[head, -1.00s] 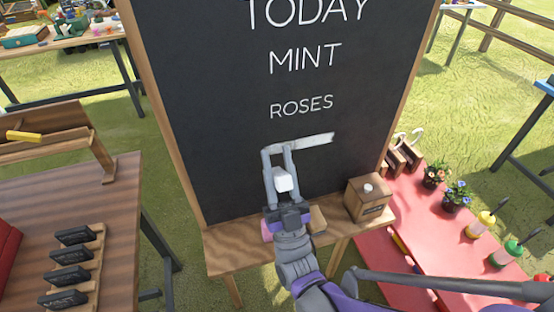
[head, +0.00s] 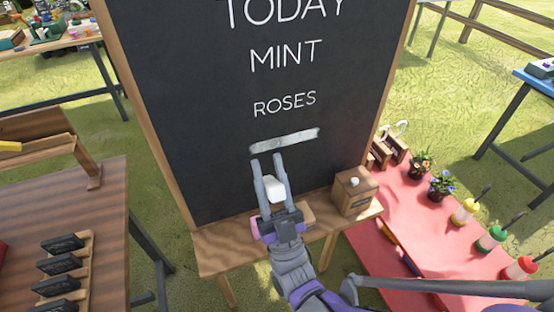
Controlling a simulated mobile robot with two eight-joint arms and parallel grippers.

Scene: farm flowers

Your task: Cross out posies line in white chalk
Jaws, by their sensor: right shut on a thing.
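The blackboard (head: 200,130) stands in a wooden frame and reads TODAY, MINT and ROSES (head: 284,103) in white letters. Below ROSES a broad white chalk stroke (head: 284,145) runs across the board; any lettering under it cannot be read. My right gripper (head: 267,165) is in front of the lower board, fingers pointing up at the stroke. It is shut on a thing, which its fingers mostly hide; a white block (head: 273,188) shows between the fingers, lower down. Whether the fingertips touch the board I cannot tell. My left gripper is not in view.
A wooden ledge (head: 222,250) under the board carries a wooden box (head: 354,192) with a white piece on top. A wooden table (head: 90,205) with several dark labelled blocks stands left. A red table (head: 405,225) with flower pots and bottles stands right.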

